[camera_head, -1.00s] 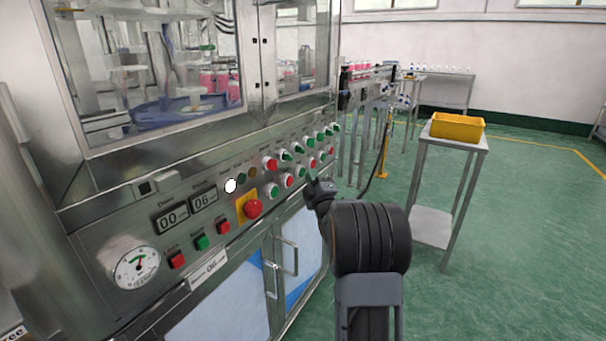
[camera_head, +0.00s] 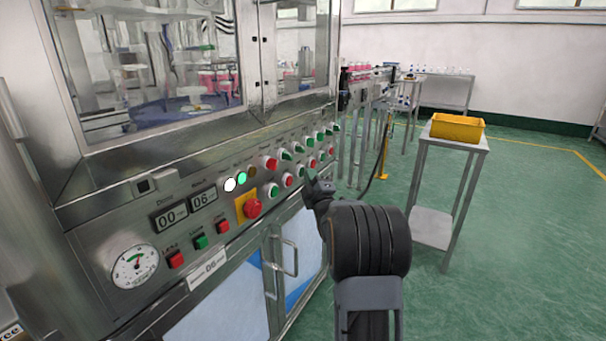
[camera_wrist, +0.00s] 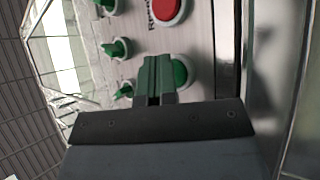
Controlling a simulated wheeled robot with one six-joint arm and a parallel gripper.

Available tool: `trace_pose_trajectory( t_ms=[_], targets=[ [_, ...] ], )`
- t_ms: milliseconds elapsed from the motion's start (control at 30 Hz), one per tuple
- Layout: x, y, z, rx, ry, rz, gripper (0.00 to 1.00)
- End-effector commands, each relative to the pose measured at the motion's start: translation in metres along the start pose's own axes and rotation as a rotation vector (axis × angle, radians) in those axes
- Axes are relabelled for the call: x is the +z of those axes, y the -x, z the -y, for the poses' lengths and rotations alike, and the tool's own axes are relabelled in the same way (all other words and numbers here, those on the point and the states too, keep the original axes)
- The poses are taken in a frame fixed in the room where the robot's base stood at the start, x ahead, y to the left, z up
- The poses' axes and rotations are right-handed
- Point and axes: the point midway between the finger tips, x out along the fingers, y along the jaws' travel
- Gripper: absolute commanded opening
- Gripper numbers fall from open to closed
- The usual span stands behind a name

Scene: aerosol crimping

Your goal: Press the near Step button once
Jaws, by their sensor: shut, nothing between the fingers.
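The control panel (camera_head: 130,225) of the steel machine carries several red and green buttons and switches; their small labels are too blurred to show which is the near Step button. My gripper (camera_head: 311,178) is in front of the panel's right part, its tips close to the lower row of buttons. In the wrist view my gripper (camera_wrist: 158,62) is shut and empty. A green round button (camera_wrist: 181,72) sits just right of the fingertips, partly hidden by them. I cannot tell whether they touch it. A red button (camera_wrist: 168,10) is above it.
A red emergency knob (camera_head: 253,208) on a yellow plate and a pressure gauge (camera_head: 135,266) are further left on the panel. Door handles (camera_head: 289,257) stick out below. A stand with a yellow bin (camera_head: 458,127) is at right; green floor lies free around it.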

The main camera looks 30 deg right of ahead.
Motion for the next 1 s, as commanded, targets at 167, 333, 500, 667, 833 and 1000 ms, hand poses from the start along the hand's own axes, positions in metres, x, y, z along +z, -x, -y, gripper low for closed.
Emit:
trace_pose_trajectory(
  t_ms=[167, 333, 500, 667, 833, 1000],
  targets=[
    [0.005, 0.006, -0.002, 0.001, 0.001, 0.001, 0.0],
    [0.007, 0.01, -0.006, 0.001, 0.0, 0.0, 0.0],
    [0.007, 0.01, -0.007, 0.0, 0.0, 0.0, 0.0],
    [0.008, 0.011, -0.007, 0.0, 0.0, 0.0, 0.0],
    [0.015, 0.02, -0.013, 0.002, 0.001, 0.002, 0.0],
    [0.024, 0.032, -0.021, 0.002, 0.001, 0.002, 0.0]
  ],
)
